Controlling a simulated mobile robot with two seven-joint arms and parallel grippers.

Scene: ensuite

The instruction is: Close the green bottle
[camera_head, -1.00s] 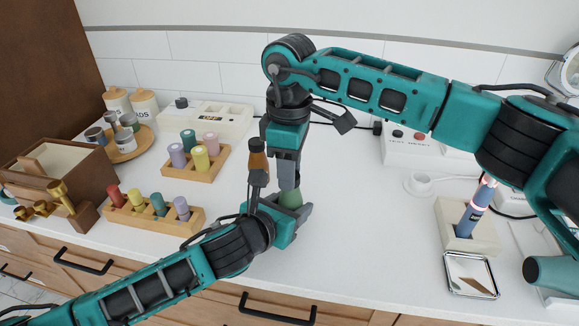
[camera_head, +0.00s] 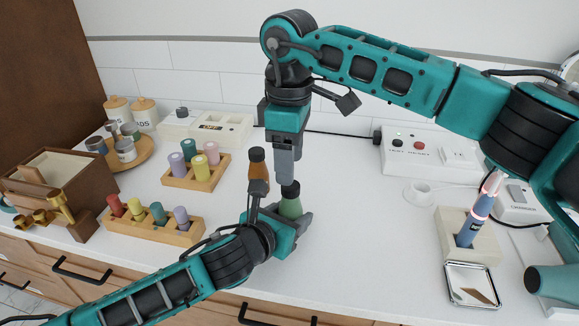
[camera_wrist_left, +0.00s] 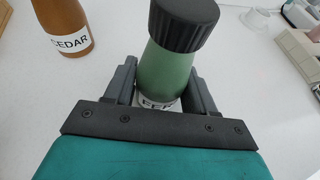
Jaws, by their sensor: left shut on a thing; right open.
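The green bottle (camera_head: 290,208) stands upright on the white counter, with a dark ribbed cap (camera_head: 290,189) on its top. In the left wrist view the bottle (camera_wrist_left: 165,75) shows its cap (camera_wrist_left: 183,24) over the neck; I cannot tell how tight it is. My left gripper (camera_head: 292,220) is shut on the bottle's body, one finger on each side, and partly hides its label. My right gripper (camera_head: 285,178) points down just above the cap, open; its fingers overlap in the head view and I cannot see a gap to the cap exactly.
A brown cedar bottle (camera_head: 258,168) with a dark cap stands close behind the left gripper. Wooden racks of coloured bottles (camera_head: 155,228) (camera_head: 197,176) stand to the left. A toothbrush holder (camera_head: 455,245) and metal tray (camera_head: 470,284) are at right. The counter between is clear.

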